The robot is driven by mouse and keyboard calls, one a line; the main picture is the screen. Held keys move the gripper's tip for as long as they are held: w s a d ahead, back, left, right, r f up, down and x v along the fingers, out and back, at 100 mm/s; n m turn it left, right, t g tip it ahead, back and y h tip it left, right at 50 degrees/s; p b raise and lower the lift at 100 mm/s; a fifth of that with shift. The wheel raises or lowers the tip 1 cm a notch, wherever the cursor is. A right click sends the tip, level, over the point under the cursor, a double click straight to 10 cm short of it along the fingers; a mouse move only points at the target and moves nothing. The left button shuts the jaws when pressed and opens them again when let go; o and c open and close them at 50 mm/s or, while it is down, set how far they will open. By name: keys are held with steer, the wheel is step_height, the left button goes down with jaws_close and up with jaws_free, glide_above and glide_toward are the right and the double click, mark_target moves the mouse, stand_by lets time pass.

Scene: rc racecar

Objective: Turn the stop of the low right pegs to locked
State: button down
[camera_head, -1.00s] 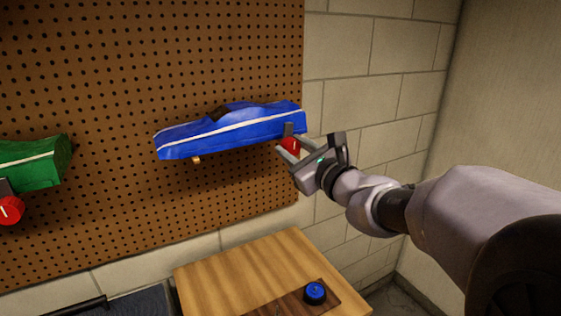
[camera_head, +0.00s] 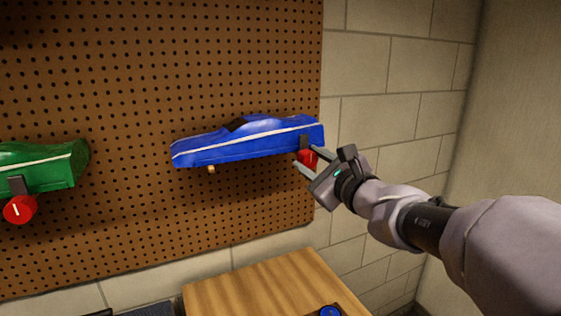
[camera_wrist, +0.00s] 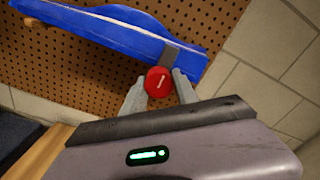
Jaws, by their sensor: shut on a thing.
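The stop of the low right pegs is a red round knob (camera_head: 307,158) with a white mark, below the right end of the blue car body (camera_head: 245,141). A dark tab (camera_head: 304,142) reaches from it up over the car's front. My gripper (camera_head: 309,160) is shut on the red knob, with one finger on each side. In the wrist view the knob (camera_wrist: 158,81) sits between the two fingers (camera_wrist: 159,90), its white mark slightly tilted from upright. The dark tab (camera_wrist: 170,54) points up against the blue body (camera_wrist: 130,40).
A green car body (camera_head: 40,165) with its own red knob (camera_head: 19,209) hangs on the pegboard (camera_head: 130,100) at left. A wooden table (camera_head: 260,285) with a blue knob (camera_head: 330,311) stands below. The block wall (camera_head: 380,80) is bare at right.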

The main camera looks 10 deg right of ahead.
steer(key=c, duration=1.3)
jaws_free()
steer(key=shift+a+r, duration=0.1)
steer(key=shift+r, duration=0.15)
steer(key=shift+c, duration=0.2)
steer(key=o, duration=0.3)
steer(key=shift+s+a, duration=0.1)
steer(key=shift+a, duration=0.05)
steer(key=shift+o, duration=0.2)
steer(key=shift+f, duration=0.1)
steer(key=p+v, duration=0.2)
steer(key=v, duration=1.5)
steer(key=shift+s+p, duration=0.15)
steer(key=shift+p, duration=0.2)
